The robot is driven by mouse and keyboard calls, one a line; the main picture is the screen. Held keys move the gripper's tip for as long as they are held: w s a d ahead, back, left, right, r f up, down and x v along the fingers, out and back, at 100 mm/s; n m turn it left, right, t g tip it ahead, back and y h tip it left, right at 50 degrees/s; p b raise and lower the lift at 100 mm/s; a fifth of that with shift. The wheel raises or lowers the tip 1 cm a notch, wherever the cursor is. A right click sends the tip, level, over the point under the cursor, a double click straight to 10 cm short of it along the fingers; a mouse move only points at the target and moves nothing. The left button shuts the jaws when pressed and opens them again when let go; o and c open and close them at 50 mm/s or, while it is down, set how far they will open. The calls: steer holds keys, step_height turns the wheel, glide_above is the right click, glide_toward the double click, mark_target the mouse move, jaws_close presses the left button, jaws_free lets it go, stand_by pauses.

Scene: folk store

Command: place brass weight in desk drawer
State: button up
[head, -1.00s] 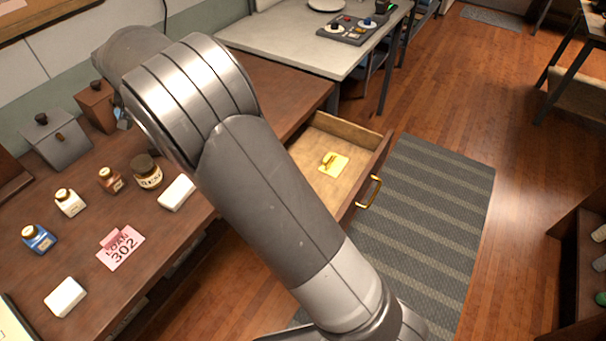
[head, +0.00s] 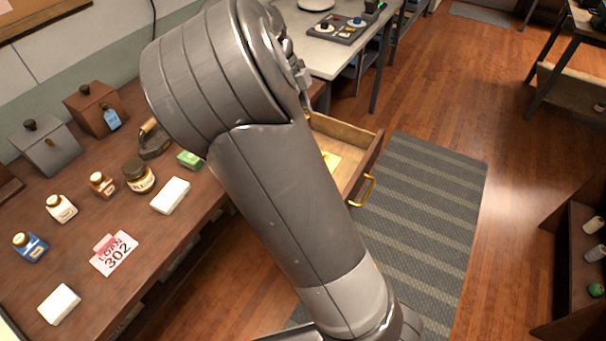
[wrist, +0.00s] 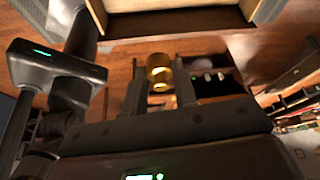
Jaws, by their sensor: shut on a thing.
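A brass weight (wrist: 159,72), a small shiny gold cylinder, is held between the fingertips of my gripper (wrist: 160,78) in the wrist view. The gripper is shut on it. In the head view my arm hides most of the gripper and the weight. The desk drawer (head: 368,166) stands pulled open at the right end of the dark wooden desk (head: 105,225), with a brass handle (head: 364,191). A yellow piece (head: 332,160) lies on the drawer floor, partly hidden by my arm. In the wrist view a pale wooden drawer-like edge (wrist: 180,23) crosses the top, apart from the weight.
The desk holds several bottles, a dark jar (head: 138,176), a pink loan card (head: 114,253), white blocks (head: 170,195), a green bundle (head: 189,160) and an iron (head: 154,142). A pale table (head: 328,58) stands behind. A striped rug (head: 425,220) lies right of the drawer.

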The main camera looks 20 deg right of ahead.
steer(key=f, duration=1)
steer(key=s+d+f+m, duration=0.1)
steer(key=f, duration=0.9)
steer(key=s+d+f+m, duration=0.1)
steer(key=f, duration=0.9)
steer(key=shift+s+d+f+g+y, duration=0.1)
steer(key=shift+d+g+y, duration=0.15)
steer(key=shift+g+y, duration=0.05)
steer(key=shift+f, duration=0.15)
steer(key=o, duration=1)
steer(key=shift+o, duration=0.2)
